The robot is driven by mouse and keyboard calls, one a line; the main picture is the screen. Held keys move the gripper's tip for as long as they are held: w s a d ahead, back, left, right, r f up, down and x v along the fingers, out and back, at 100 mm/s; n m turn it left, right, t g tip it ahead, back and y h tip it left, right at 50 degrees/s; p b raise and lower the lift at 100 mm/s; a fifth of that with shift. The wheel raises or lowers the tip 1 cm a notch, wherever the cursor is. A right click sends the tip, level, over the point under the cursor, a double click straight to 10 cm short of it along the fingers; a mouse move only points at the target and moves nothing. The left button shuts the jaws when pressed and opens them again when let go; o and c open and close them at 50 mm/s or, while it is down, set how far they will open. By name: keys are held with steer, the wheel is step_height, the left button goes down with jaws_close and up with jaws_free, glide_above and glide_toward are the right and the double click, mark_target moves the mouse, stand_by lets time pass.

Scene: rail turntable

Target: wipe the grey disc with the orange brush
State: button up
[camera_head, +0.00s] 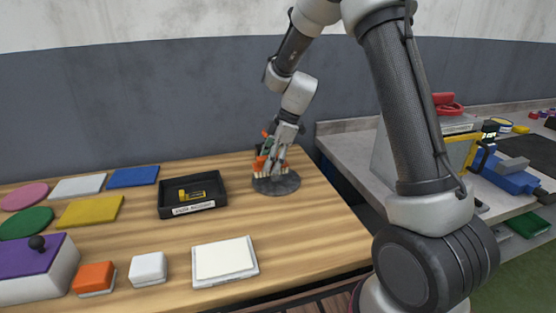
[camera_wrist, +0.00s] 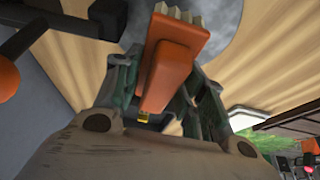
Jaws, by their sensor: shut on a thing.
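The grey disc (camera_head: 284,186) lies on the wooden table near its far right end. My gripper (camera_head: 268,160) is above the disc, pointing down, shut on the orange brush (camera_head: 260,164). The brush's pale bristles are down at the disc's surface, at its left part; whether they press on it I cannot tell exactly. In the wrist view the orange brush (camera_wrist: 168,70) sits between the fingers of my gripper (camera_wrist: 165,85), with its pale bristle end (camera_wrist: 180,22) over the grey disc (camera_wrist: 135,38). Part of the disc is hidden by the brush and fingers.
A black tray (camera_head: 165,212) with a small yellow item stands left of the disc. Coloured flat pads, a purple box (camera_head: 32,256), an orange block (camera_head: 94,277), a white block (camera_head: 147,268) and a white pad (camera_head: 224,261) lie on the table. A grey wall stands behind.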

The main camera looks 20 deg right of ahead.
steer(key=shift+a, duration=0.3)
steer(key=shift+w+d, duration=0.1)
steer(key=shift+d, duration=2.35)
steer(key=shift+a, duration=2.45)
steer(key=shift+d, duration=2.5)
steer(key=shift+r, duration=4.05)
